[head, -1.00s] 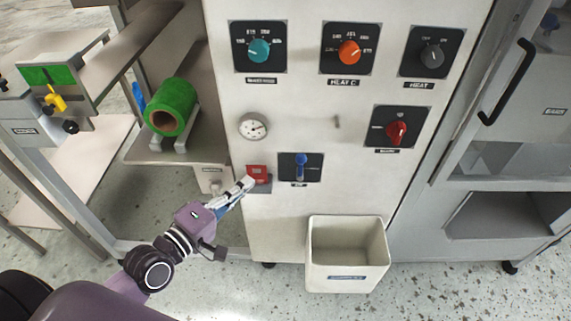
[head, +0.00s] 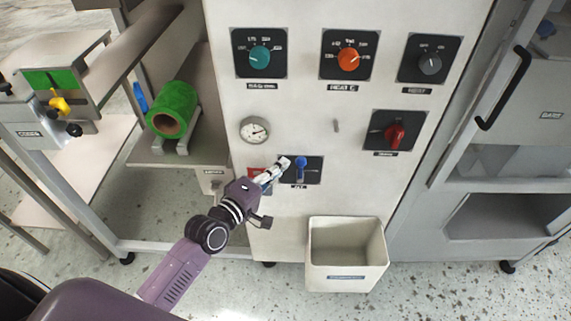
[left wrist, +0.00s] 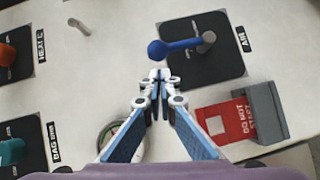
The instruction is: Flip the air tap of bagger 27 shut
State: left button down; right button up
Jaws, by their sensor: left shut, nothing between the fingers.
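The air tap (head: 301,174) is a blue lever with a ball knob on a black plate, low on the white panel. The lever points up in the head view. In the left wrist view the blue lever (left wrist: 180,46) points left from its grey pivot, beside a label reading AIR. My left gripper (head: 286,162) is shut and empty, just left of the knob in the head view. In the left wrist view its fingertips (left wrist: 159,75) are just below the knob; I cannot tell whether they touch. My right gripper is not in view. No number 27 is legible.
A red DO NOT START card (left wrist: 221,122) on a grey holder is beside the tap, partly behind my gripper in the head view. A gauge (head: 254,130), a teal dial (head: 259,57), an orange dial (head: 347,57) and a red switch (head: 394,134) are above. A cream bin (head: 347,277) stands below.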

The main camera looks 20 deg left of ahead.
pick_arm(q)
jog(key=shift+w+d+f, duration=0.1)
jog(key=shift+w+d, duration=0.15)
jog(key=shift+d, duration=0.4)
